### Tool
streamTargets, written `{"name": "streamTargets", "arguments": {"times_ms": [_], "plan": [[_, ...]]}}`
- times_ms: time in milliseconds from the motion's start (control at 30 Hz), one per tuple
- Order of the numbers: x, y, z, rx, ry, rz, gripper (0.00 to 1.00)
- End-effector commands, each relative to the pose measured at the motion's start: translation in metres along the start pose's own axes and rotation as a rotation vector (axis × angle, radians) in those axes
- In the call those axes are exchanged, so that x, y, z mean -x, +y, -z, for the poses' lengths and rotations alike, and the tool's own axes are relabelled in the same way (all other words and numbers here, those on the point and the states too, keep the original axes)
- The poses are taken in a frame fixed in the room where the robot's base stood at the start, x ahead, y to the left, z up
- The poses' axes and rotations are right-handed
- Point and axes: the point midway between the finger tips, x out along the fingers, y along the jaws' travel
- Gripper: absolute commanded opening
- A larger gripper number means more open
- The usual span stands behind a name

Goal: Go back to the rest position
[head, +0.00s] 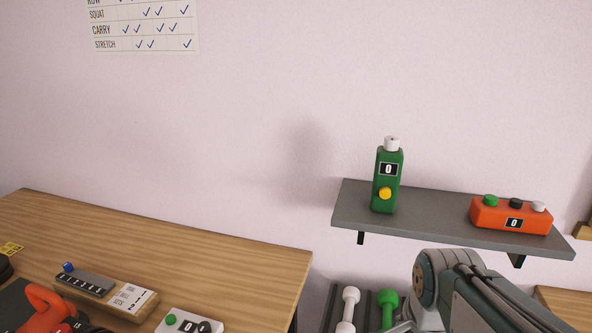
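Part of my arm shows at the bottom right of the head view, in front of the area below the wall shelf. My gripper is not clearly seen; the fingertips are out of the picture or hidden behind the arm link. I cannot tell whether it holds anything.
A grey wall shelf (430,226) holds a green counter device (381,170) standing upright and an orange box with buttons (486,218). A wooden table (200,255) at the left carries several small devices. Dumbbells (350,308) are below the shelf. A chart (145,28) hangs on the wall.

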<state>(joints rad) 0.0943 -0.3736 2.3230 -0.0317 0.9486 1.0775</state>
Motion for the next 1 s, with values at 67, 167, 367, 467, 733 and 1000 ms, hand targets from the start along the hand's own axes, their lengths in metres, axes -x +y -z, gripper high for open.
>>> {"name": "streamTargets", "arguments": {"times_ms": [67, 167, 367, 467, 733, 1000], "plan": [[0.009, 0.004, -0.008, 0.143, 0.014, 0.035, 0.63], [0.017, 0.01, -0.016, 0.33, 0.035, 0.072, 0.63], [0.032, 0.023, -0.033, 0.704, 0.097, 0.136, 0.63], [0.037, 0.029, -0.041, 0.883, 0.135, 0.162, 0.63], [0.043, 0.038, -0.051, 1.133, 0.195, 0.187, 0.66], [0.041, 0.036, -0.049, 1.145, 0.188, 0.178, 0.66]]}}
